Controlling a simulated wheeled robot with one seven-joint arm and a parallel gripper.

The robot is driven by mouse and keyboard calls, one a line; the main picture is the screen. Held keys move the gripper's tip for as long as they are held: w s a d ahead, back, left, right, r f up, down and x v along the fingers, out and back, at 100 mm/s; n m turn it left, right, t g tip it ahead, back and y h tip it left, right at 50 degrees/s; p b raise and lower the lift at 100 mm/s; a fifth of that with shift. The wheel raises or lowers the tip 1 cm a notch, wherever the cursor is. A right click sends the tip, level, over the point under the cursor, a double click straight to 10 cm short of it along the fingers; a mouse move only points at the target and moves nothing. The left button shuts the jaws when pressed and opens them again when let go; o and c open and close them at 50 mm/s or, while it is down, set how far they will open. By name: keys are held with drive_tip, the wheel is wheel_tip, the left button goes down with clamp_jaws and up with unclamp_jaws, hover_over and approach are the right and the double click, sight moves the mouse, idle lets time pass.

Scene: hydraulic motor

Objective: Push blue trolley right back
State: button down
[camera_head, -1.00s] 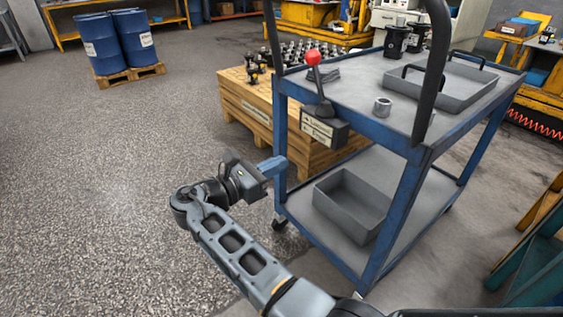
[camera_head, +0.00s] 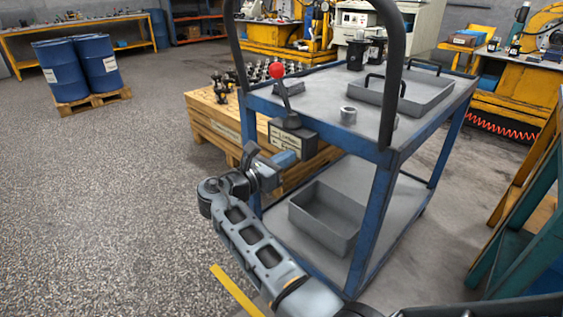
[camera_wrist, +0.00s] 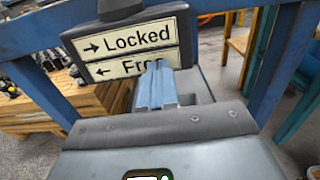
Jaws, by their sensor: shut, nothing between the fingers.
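The blue trolley (camera_head: 372,225) stands right of centre in the head view, with a grey top shelf, a grey lower shelf and a black push handle (camera_head: 391,75). A lever with a red knob (camera_head: 277,70) rises from a dark box with a Locked/Free label (camera_head: 292,139). The label (camera_wrist: 130,45) also shows large in the wrist view, with an arrow for each word. My gripper (camera_head: 286,158) is shut and empty, its blue fingers just below the label box. In the wrist view the fingers (camera_wrist: 158,85) overlap the lower edge of the label; I cannot tell whether they touch it.
A wooden crate (camera_head: 212,118) with metal parts stands behind and left of the trolley. Blue barrels (camera_head: 75,72) stand far left. A teal frame (camera_head: 515,240) stands right. The left floor is open.

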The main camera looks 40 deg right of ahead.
drive_tip(key=shift+d, duration=0.1)
drive_tip(key=w+d+b, duration=0.1)
drive_tip(key=d, duration=2.9)
drive_tip(key=shift+d+b, duration=0.3)
drive_tip(key=shift+b, duration=0.05)
drive_tip(key=shift+s+d+r, duration=0.1)
drive_tip(key=shift+s+d, duration=0.05)
drive_tip(key=a+p, duration=0.5)
drive_tip(key=a, duration=1)
